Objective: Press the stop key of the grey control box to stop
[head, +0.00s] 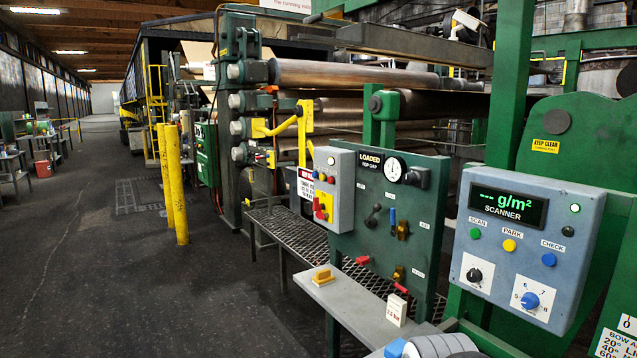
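A grey control box (334,188) is mounted at the left end of the green panel, in the middle of the head view. Its front carries small round keys, two of which look red (331,180), and a red handle on a yellow plate (324,207). Lettering on the keys is too small to read, so I cannot tell which is the stop key. A second, blue-grey scanner box (527,240) at the right has green, yellow and blue buttons and a lit display. A part of my arm shows at the bottom edge; my gripper is not in view.
The green panel (425,215) right of the grey box carries a dial, levers and red and yellow valves. A grey shelf (345,300) below it holds a yellow-handled block (323,276) and a small white block (396,310). Yellow posts (176,185) stand left; the dark floor there is open.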

